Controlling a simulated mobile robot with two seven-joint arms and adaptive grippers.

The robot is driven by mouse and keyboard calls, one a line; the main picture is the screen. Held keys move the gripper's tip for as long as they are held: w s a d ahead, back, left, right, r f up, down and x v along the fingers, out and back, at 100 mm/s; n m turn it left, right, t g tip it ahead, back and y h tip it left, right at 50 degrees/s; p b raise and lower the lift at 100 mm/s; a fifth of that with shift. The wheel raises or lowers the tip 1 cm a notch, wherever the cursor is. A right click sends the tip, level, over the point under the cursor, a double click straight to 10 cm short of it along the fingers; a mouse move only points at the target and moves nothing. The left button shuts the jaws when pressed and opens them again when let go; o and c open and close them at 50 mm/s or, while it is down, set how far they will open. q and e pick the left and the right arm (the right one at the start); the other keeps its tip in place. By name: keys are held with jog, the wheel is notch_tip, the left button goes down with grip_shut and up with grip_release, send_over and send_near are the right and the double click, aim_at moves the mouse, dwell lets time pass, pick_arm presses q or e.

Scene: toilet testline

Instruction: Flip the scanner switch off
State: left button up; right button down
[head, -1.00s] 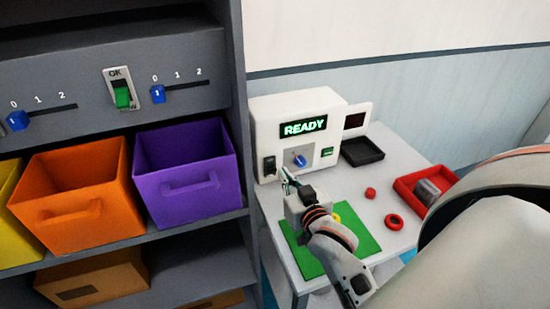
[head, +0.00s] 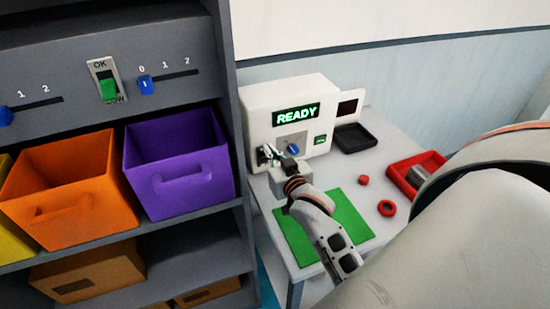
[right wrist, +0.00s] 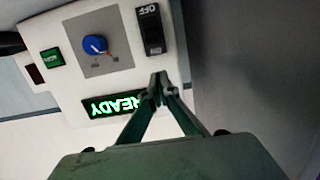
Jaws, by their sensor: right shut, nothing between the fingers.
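The scanner (head: 325,92) is a white box on the table with a lit green READY display (head: 296,115). Its black switch (right wrist: 152,36) shows clearly in the right wrist view, where the picture is upside down and the word OFF is at the switch's upper end. In the head view the switch is mostly hidden by my right gripper. My right gripper (head: 270,153) is shut and empty at the front of the scanner's left side. In the right wrist view its fingertips (right wrist: 158,78) appear just below the switch; I cannot tell whether they touch. My left gripper is out of view.
A blue knob (right wrist: 95,45) and green button (right wrist: 52,58) sit beside the switch. A green mat (head: 352,222), red rings (head: 387,208), black tray (head: 356,138) and red bin (head: 402,183) are on the table. The grey shelf (head: 236,60) stands close left.

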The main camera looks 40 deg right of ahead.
aim_at(262, 139)
jog(key=x, duration=0.4)
jog(key=shift+w+d, duration=0.1)
jog(key=shift+w, duration=0.15)
jog(key=f, duration=0.1)
jog(key=s+f, duration=0.1)
jog(key=f, duration=0.1)
jog(key=shift+s, duration=0.35)
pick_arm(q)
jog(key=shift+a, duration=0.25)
pick_arm(e)
jog(key=shift+s+a+f, duration=0.2)
jog(key=shift+a+f, duration=0.05)
jog(key=shift+f, duration=0.1)
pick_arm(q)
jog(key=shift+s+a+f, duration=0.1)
